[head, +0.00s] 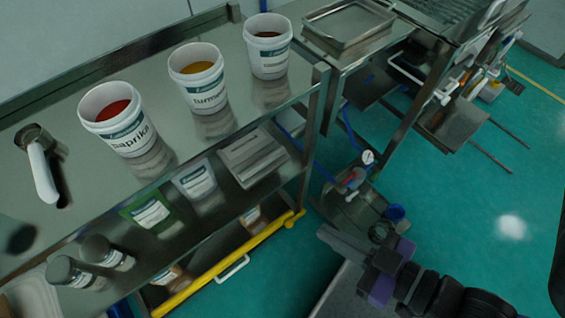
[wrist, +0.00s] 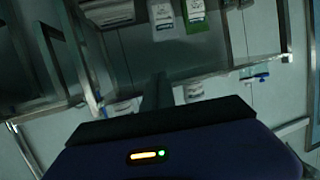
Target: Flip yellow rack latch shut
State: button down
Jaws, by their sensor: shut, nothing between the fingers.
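The yellow rack latch (head: 235,259) is a long yellow bar along the lower front of the steel rack (head: 318,100). Its right end meets the rack's right post, with a yellow knob there. A white handle (head: 233,268) sits just below the bar. My gripper (head: 322,233) is shut and empty, a little to the right of the bar's right end and apart from it in the picture. In the wrist view my gripper (wrist: 156,92) shows as a dark narrow shape pointing at the rack. I cannot make out the yellow bar in the wrist view.
The rack's top holds a paprika tub (head: 119,118), two more tubs and a metal scoop (head: 40,165). Jars and packets stand on the shelf below. A steel table with a tray (head: 348,22) and a blue-piped machine (head: 352,180) stand right of the rack. Green floor lies open at right.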

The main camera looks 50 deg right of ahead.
jog(key=w+d+f+m+g+h+b, duration=0.1)
jog(key=d+f+m+b, duration=0.1)
jog(key=f, duration=0.6)
jog(key=w+d+f+m+g+b, duration=0.1)
jog(key=w+d+f+m+b, duration=0.15)
jog(key=f, duration=0.55)
jog(key=w+d+f+m+g+h+b, duration=0.1)
jog(key=f+g+b, duration=0.15)
jog(key=f, duration=0.55)
jog(key=m+g+y+b, duration=0.3)
jog(key=m+g+b, duration=0.5)
jog(key=m+b, duration=0.85)
send_near(294, 218)
jog(key=shift+n+t, duration=0.25)
jog(key=shift+n, duration=0.55)
jog(key=b+x, duration=0.2)
jog(key=b, duration=0.1)
jog(key=b+x, duration=0.2)
jog(key=b, duration=0.2)
jog(key=b+x, duration=0.2)
jog(key=b, duration=0.1)
jog(key=shift+s+a+f, duration=0.1)
jog(key=shift+s+f, duration=0.05)
jog(key=shift+f, duration=0.3)
